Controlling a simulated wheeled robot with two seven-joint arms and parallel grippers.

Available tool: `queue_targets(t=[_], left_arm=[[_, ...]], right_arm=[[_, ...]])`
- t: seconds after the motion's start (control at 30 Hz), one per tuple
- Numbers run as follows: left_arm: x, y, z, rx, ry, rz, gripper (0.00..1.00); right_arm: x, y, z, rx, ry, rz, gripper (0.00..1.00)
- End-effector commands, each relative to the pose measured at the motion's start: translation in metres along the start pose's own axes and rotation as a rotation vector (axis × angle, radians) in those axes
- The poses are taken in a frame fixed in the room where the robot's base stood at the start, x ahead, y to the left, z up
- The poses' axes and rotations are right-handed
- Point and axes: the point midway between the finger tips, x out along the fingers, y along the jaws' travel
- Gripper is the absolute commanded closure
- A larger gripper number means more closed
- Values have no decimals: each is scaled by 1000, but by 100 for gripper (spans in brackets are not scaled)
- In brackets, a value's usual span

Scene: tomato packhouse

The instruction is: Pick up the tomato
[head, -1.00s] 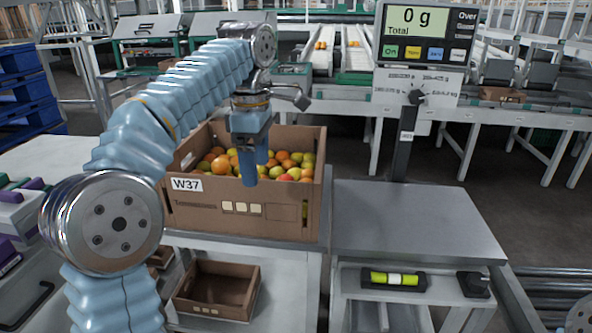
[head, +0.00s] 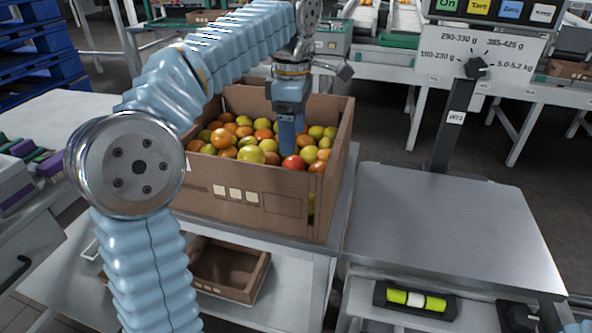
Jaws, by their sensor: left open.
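Several tomatoes, green-yellow, orange and red, fill a cardboard box (head: 235,197) on a table left of the scale. One red tomato (head: 293,163) lies near the front right of the pile. My left gripper (head: 288,150) points down over the box, its fingertips close above or beside that red tomato; I cannot tell whether they touch. It is open and holds nothing that I can see. Which tomato the task means cannot be told. My right gripper is not in view.
An empty cardboard tray (head: 228,268) sits on the shelf below. A spirit level (head: 415,300) lies at the front.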

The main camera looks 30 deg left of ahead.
Motion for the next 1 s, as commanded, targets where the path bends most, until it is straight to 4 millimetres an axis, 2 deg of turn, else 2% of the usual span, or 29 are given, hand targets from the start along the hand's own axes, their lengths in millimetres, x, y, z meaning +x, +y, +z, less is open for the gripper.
queue_targets(t=[0.03, 0.23, 0.4, 0.5, 0.77, 1.0], left_arm=[[8, 0, 0, 0, 0, 0, 24], [25, 0, 0, 0, 0, 0, 24], [53, -1, 2, 1, 0, -2, 24], [63, -1, 2, 0, 0, 0, 24], [66, 0, 2, 0, -1, 1, 24], [66, 0, 2, 0, -1, 1, 60]], right_arm=[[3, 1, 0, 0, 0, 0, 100], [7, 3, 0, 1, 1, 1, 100], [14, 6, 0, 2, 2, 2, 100], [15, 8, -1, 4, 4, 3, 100], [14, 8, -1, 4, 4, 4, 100], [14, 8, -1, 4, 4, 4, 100]])
